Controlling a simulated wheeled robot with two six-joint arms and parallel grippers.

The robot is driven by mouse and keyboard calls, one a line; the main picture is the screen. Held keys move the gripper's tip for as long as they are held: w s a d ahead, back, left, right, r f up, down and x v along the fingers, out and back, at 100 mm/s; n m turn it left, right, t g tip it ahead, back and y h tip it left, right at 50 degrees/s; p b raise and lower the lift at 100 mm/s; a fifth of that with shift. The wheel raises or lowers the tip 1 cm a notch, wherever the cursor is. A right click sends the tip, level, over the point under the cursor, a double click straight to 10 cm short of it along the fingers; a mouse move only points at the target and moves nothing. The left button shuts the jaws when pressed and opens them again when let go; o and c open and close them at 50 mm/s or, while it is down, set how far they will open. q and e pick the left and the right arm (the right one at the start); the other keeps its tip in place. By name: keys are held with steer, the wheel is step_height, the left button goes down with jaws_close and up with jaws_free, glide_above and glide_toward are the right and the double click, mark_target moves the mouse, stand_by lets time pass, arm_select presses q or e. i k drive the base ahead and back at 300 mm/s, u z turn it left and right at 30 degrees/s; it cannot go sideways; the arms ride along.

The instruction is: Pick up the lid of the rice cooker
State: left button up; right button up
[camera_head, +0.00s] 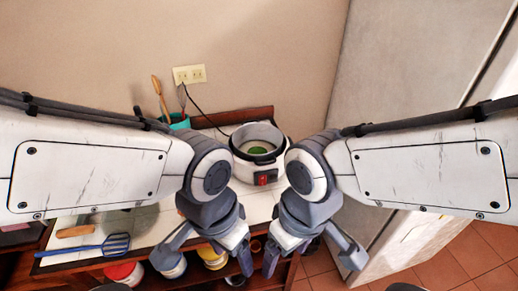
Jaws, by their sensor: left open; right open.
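The rice cooker (240,152) is a white round pot with a dark rim and a red switch on its front. It stands on the white counter top against the back wall. Something green shows within its rim; I cannot tell whether a clear lid covers it, and I see no separate lid. My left gripper (206,258) is open and empty, in front of the cooker and to its left. My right gripper (311,258) is open and empty, in front and to the right. Neither touches the cooker. My wrists flank the cooker and partly hide its sides.
A teal holder (178,123) with utensils stands behind the cooker to the left. A blue slotted spatula (115,244) and a wooden-handled tool (76,231) lie at the counter's left. Colored containers (125,272) sit on the shelf below. A tall grey cabinet (385,80) bounds the right.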

mark_target(128, 224)
steer(key=k, duration=1.3)
steer(key=u, duration=0.65)
steer(key=i, duration=0.75)
steer(key=u, duration=0.85)
steer(key=i, duration=0.75)
steer(key=u, duration=0.05)
